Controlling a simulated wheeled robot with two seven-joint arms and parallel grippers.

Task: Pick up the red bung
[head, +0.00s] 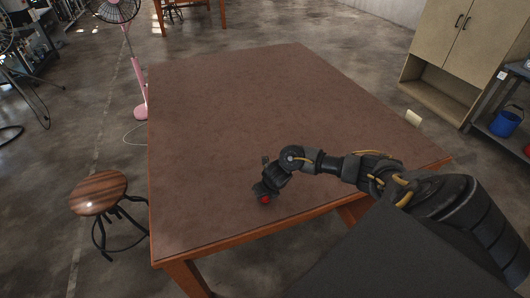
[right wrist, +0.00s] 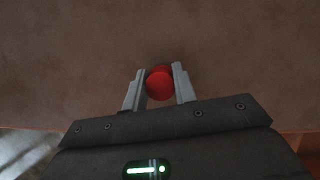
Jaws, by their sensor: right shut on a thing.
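The red bung (right wrist: 159,84) is a small round red piece between the two grey fingers of my right gripper (right wrist: 160,88) in the right wrist view. The fingers are shut on it from both sides. In the head view the bung (head: 265,200) shows as a small red spot under my right gripper (head: 264,197), near the front edge of the brown table (head: 230,110). I cannot tell whether the bung touches the table top. My left gripper is not in view.
The rest of the table top is bare. A wooden stool (head: 98,192) stands left of the table and a pink fan (head: 140,90) behind it. A beige cabinet (head: 460,50) and a blue bucket (head: 506,122) are at the right.

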